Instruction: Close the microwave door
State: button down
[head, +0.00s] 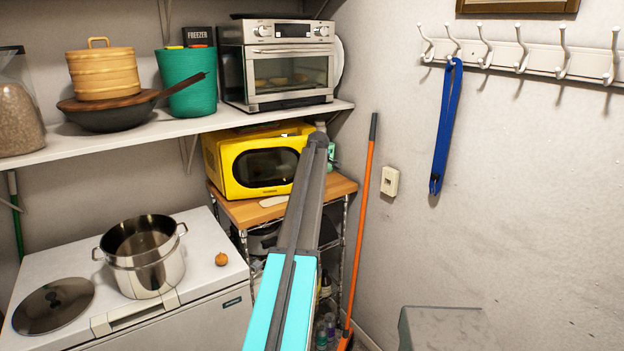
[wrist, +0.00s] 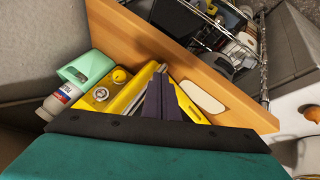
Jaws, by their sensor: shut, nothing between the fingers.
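The yellow microwave (head: 226,157) stands on a wooden-topped cart under the shelf. Its door (head: 262,168), with a dark oval window, faces forward and looks near the body in the head view. My arm hides the right part of the front, so I cannot tell whether the door is fully shut. In the wrist view the microwave's yellow front with its knobs (wrist: 101,93) lies just left of my gripper (wrist: 165,90). My gripper's dark fingers are together and empty, in front of the yellow parts. I cannot tell whether they touch the door. The head view hides the fingers behind my arm.
The cart's wooden top (head: 250,212) has a little bare edge in front. A toaster oven (head: 290,100) sits on the shelf above. An orange-handled pole (head: 363,220) leans close to the cart's right. A steel pot (head: 150,265) stands on the white freezer at left.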

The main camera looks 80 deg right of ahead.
jog(key=shift+a, duration=0.1)
jog(key=s+a+r+b, duration=0.4)
jog(key=s+a+r, duration=0.1)
jog(key=a+r, duration=0.3)
dwell(0.8)
jog(key=shift+s+f, duration=0.1)
jog(key=shift+f, duration=0.05)
dwell(0.3)
